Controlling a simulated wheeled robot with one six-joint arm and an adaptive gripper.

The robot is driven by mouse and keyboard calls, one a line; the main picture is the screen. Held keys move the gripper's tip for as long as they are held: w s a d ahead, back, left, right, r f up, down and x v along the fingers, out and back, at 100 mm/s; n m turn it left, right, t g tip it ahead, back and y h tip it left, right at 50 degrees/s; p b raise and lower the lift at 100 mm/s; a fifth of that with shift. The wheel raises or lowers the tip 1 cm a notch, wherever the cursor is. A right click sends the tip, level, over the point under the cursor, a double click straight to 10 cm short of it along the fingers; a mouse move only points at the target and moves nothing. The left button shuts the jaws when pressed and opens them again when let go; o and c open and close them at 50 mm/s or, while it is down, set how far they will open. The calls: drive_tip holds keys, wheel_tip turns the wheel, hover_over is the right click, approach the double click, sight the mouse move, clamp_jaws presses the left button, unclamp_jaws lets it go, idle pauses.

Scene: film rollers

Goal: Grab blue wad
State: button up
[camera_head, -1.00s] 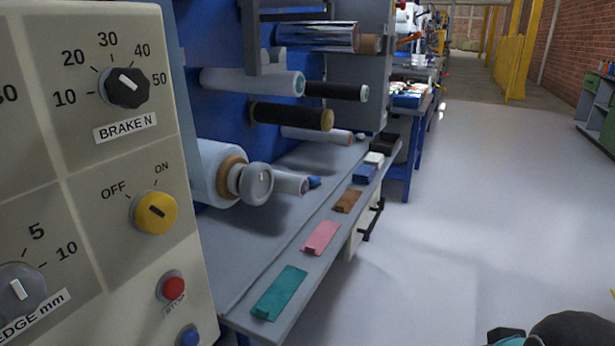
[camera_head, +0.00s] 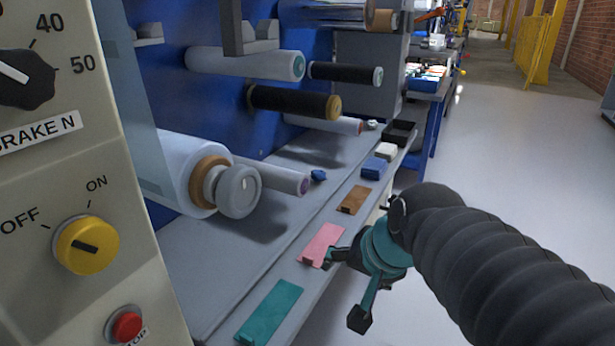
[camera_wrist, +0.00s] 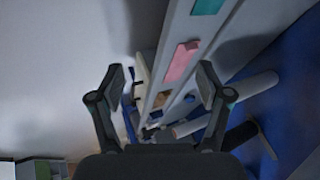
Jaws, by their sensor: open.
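A small crumpled blue wad (camera_head: 318,176) lies on the grey bench top (camera_head: 235,255), just beyond the end of a pale film roller (camera_head: 270,178). A small blue spot in the wrist view, probably the wad (camera_wrist: 189,98), shows between my fingers but far off. My gripper (camera_head: 343,288) is open and empty. It is over the bench's front edge, nearer than the wad and to its right, with one finger close to a pink strip (camera_head: 323,243). In the wrist view my gripper (camera_wrist: 160,75) has its fingers spread wide.
A teal strip (camera_head: 268,312), a brown strip (camera_head: 355,199), a blue block (camera_head: 374,167), a white block (camera_head: 386,150) and a black tray (camera_head: 399,133) line the front ledge. Rollers overhang the bench. A control panel (camera_head: 60,180) stands at left. The floor at right is clear.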

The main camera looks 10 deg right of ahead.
drive_tip(key=w+a+r+m+t+y+b, duration=0.1)
drive_tip(key=w+r+m+y, duration=0.1)
drive_tip(key=w+m, duration=0.85)
drive_tip(key=m+t+b, duration=0.2)
drive_tip(key=m+t, duration=0.2)
drive_tip(key=m, duration=1.2)
approach(319, 169)
drive_tip(key=x, duration=0.3)
drive_tip(key=shift+s+f+b, duration=0.1)
drive_tip(key=shift+f+b, duration=0.1)
drive_tip(key=shift+b, duration=0.2)
drive_tip(key=shift+r+x, duration=0.2)
drive_tip(key=shift+x, duration=2.95)
drive_tip(key=c, duration=0.9)
